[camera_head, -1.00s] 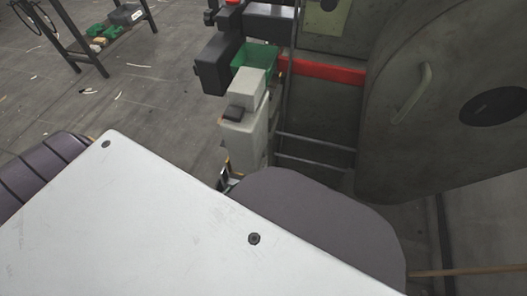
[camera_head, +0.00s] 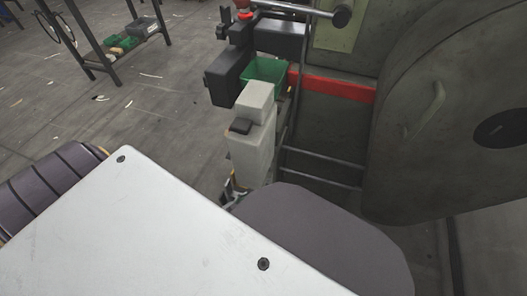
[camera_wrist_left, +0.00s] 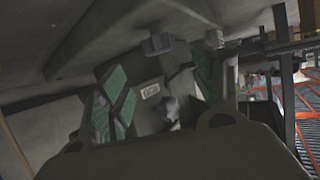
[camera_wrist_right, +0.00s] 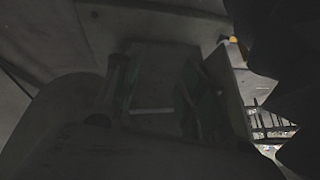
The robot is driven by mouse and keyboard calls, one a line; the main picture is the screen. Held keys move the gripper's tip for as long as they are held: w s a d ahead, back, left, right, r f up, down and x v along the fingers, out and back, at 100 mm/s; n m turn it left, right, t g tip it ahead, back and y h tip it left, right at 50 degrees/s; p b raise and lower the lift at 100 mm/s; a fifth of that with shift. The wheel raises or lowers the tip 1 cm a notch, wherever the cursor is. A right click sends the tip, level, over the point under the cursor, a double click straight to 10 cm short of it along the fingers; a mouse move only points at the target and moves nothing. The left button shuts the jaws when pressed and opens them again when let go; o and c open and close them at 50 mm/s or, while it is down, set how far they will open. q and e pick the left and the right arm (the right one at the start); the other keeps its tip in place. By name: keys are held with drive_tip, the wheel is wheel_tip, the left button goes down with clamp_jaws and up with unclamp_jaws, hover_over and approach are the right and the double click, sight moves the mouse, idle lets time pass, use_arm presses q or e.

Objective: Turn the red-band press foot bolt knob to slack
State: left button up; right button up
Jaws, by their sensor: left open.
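The press with the red band (camera_head: 335,87) stands at the upper right of the head view. I cannot make out its foot bolt knob in any view. My left gripper (camera_head: 232,190) shows only as a small part low beside the pale grey box, partly behind the white panel. In the left wrist view my left gripper (camera_wrist_left: 158,80) is open, its green-padded fingers apart. Between them are a grey plate with a white label (camera_wrist_left: 150,91) and a small pale part (camera_wrist_left: 172,108) I cannot identify. In the dark right wrist view my right gripper (camera_wrist_right: 160,88) has its fingers apart, with nothing visible between them.
A pale grey box (camera_head: 254,130), a green bin (camera_head: 264,72) and a black block (camera_head: 229,77) stand at the press's left side. A ball-ended bar (camera_head: 342,15) crosses above. A rack (camera_head: 105,40) is at the upper left.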

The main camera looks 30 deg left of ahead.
sight(263, 195)
use_arm(q)
drive_tip(key=shift+b+x, duration=1.25)
drive_tip(key=shift+x, duration=1.55)
drive_tip(key=shift+b+x, duration=0.95)
drive_tip(key=shift+x, duration=0.7)
drive_tip(key=shift+b+x, duration=0.5)
drive_tip(key=shift+x, duration=0.4)
drive_tip(key=shift+w+f, duration=0.1)
drive_tip(key=shift+w, duration=0.05)
use_arm(e)
drive_tip(key=shift+t+y, duration=0.3)
drive_tip(key=shift+y, duration=0.1)
drive_tip(key=f, duration=0.2)
drive_tip(key=a+f, duration=0.1)
drive_tip(key=f, duration=0.2)
drive_tip(key=shift+w+a+f, duration=0.1)
drive_tip(key=shift+w, duration=0.1)
drive_tip(key=shift+s, duration=0.1)
use_arm(q)
drive_tip(key=c, duration=1)
drive_tip(key=shift+c, duration=0.2)
use_arm(e)
drive_tip(key=shift+w+r, duration=0.2)
drive_tip(key=shift+w, duration=0.05)
